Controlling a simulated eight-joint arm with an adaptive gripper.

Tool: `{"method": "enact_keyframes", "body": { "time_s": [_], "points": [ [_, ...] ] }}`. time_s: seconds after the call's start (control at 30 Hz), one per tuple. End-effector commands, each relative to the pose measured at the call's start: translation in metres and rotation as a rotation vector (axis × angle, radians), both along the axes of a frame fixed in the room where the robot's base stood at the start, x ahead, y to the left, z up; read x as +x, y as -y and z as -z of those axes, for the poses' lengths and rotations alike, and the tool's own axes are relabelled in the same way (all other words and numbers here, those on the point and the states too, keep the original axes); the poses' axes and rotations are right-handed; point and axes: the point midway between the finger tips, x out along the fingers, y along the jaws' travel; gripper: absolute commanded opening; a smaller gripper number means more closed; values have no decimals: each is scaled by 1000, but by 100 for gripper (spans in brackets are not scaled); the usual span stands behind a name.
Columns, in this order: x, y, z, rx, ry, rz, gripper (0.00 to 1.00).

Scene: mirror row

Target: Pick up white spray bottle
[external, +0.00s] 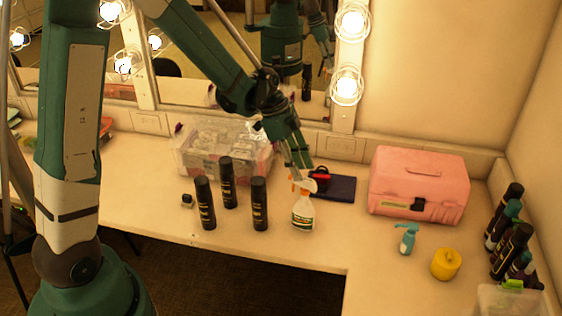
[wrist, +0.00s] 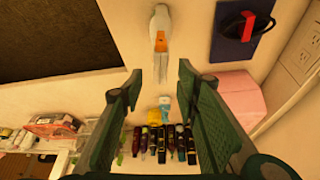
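The white spray bottle (external: 302,215) stands upright on the counter, with an orange trigger and a green-and-white label. In the wrist view the bottle (wrist: 160,20) shows at the top middle, beyond my fingertips. My gripper (external: 300,173) is just above the bottle's head in the external view, and whether they touch cannot be told there. In the wrist view my gripper (wrist: 159,80) has its two fingers wide apart with nothing between them.
Black cans (external: 260,204) stand left of the bottle. A dark blue case (external: 340,188) with a red object lies behind it. A clear box (external: 222,160), pink case (external: 417,170), teal pump bottle (external: 407,240) and yellow jar (external: 446,264) surround it.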

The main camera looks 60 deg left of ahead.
Motion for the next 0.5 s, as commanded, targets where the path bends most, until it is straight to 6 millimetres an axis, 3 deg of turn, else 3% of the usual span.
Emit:
{"method": "enact_keyframes", "body": {
  "time_s": [0.5],
  "points": [
    [9, 12, 27, 0, 0, 0, 32]
  ]
}}
